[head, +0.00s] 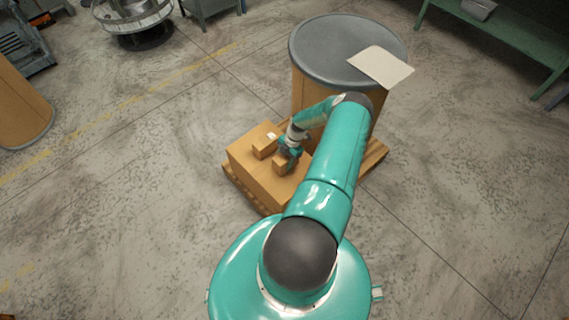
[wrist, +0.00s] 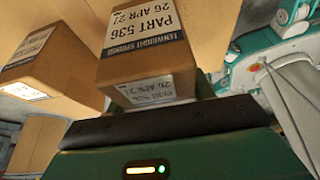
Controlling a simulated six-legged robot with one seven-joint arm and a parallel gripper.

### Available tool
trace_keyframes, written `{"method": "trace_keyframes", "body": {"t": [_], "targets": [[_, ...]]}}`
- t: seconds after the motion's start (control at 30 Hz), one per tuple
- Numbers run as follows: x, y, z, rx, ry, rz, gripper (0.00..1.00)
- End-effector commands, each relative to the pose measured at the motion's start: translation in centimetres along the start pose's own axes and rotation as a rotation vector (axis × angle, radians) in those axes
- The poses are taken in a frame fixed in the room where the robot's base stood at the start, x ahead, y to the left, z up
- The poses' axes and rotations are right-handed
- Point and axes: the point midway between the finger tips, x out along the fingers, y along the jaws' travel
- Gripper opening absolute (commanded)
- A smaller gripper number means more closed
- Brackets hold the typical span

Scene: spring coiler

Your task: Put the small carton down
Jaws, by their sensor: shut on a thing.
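My gripper (head: 289,155) is over the top of a large brown carton (head: 262,183) in the head view. It is shut on a small brown carton (head: 281,164). In the wrist view this small carton (wrist: 148,75) has a printed white label reading PART 536, and my gripper's dark jaw edge (wrist: 165,120) lies against it. A second small carton (head: 264,146) sits on the large carton beside it, and it also shows at the left of the wrist view (wrist: 50,68). I cannot tell whether the held carton touches the large carton's top.
The large carton stands on a wooden pallet (head: 374,160). A tall drum (head: 318,42) with a grey lid stands behind it, a pale sheet (head: 380,66) on top. A green bench (head: 510,42) is at the upper right.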

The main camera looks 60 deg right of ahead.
Motion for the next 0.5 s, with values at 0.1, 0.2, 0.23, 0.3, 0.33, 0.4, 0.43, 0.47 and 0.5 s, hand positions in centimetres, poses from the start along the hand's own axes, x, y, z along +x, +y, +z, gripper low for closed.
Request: {"method": "trace_keyframes", "body": {"t": [0.1,0.2,0.23,0.3,0.33,0.4,0.43,0.47,0.5], "targets": [[1.8,-0.1,0.5,0.001,0.003,-0.001,0.06],[2.4,-0.1,0.8,0.0,0.002,-0.001,0.06],[2.5,-0.1,0.8,-0.001,0.001,-0.001,0.06],[2.5,-0.1,0.9,-0.001,0.001,-0.001,0.06],[2.4,-0.1,0.9,-0.001,0.001,-0.001,0.06],[2.4,-0.1,0.8,-0.001,0.001,-0.001,0.06],[2.4,-0.1,0.8,-0.001,0.001,-0.001,0.06],[2.5,-0.1,0.8,-0.001,0.001,-0.001,0.06],[2.5,-0.1,0.9,-0.001,0.001,-0.001,0.06]]}}
